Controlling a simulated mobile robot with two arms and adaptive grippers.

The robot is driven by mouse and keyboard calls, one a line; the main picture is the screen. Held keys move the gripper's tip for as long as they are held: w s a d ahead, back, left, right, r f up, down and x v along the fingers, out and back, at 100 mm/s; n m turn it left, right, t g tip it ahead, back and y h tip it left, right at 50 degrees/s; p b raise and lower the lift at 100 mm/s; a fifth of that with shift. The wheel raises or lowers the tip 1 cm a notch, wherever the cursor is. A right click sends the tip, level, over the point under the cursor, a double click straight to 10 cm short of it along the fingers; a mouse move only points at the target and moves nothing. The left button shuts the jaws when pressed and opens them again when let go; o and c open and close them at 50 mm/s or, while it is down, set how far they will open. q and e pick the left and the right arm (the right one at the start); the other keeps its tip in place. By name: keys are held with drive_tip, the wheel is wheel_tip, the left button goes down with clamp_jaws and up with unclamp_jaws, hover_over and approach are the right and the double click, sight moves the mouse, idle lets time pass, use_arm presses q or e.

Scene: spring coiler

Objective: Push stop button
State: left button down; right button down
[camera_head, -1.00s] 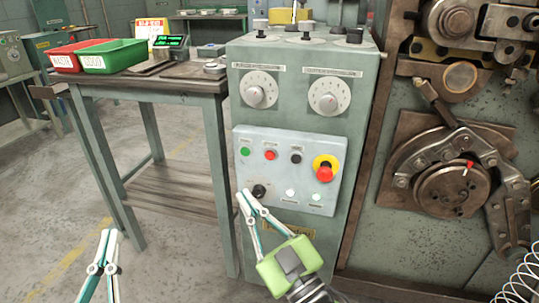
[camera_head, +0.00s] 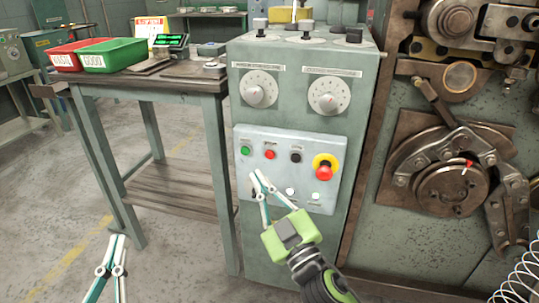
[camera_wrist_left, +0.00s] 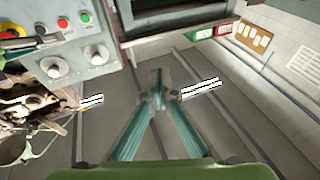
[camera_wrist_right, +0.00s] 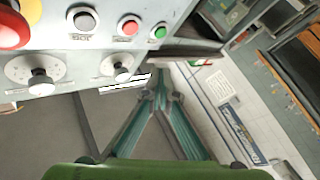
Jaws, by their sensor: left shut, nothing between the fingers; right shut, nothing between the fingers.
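The light grey button panel (camera_head: 245,172) is on the front of the green-grey control cabinet. Its small red button (camera_head: 270,154) sits between a green button (camera_head: 245,151) and a black button (camera_head: 296,157); its label is too small to read. The red button also shows in the left wrist view (camera_wrist_left: 62,22) and the right wrist view (camera_wrist_right: 129,26). My right gripper (camera_head: 255,174) is shut and empty, in front of the panel's lower left, below the red and green buttons. It partly hides a black knob. My left gripper (camera_head: 118,239) is shut and empty, low at the left, away from the panel.
A red mushroom button on a yellow base (camera_head: 324,170) is at the panel's right, with white buttons (camera_head: 290,192) below. Two dials (camera_head: 258,93) are above. A table with red (camera_head: 66,58) and green (camera_head: 113,58) bins stands left. Coiler machinery (camera_head: 452,190) is at the right.

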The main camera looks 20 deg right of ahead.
sight(270, 155)
use_arm(q)
drive_tip(key=shift+w+a+f+g, duration=0.1)
drive_tip(key=shift+f+g, duration=0.2)
drive_tip(key=shift+f, duration=0.4)
use_arm(e)
drive_tip(key=shift+w+d, duration=0.6)
drive_tip(key=shift+w, duration=0.25)
drive_tip(key=shift+w+d, duration=0.55)
drive_tip(key=shift+w, duration=0.35)
drive_tip(key=shift+w+d, duration=0.6)
drive_tip(key=shift+w, duration=0.25)
drive_tip(key=shift+d, duration=0.1)
drive_tip(key=shift+w, duration=0.15)
use_arm(q)
drive_tip(key=shift+w+f+g, duration=0.1)
drive_tip(key=shift+f+g, duration=0.2)
drive_tip(key=shift+f, duration=0.3)
use_arm(e)
drive_tip(key=shift+w+d, duration=0.15)
use_arm(q)
drive_tip(key=shift+r, duration=0.1)
use_arm(e)
drive_tip(key=shift+w+d, duration=0.1)
drive_tip(key=shift+w, duration=0.05)
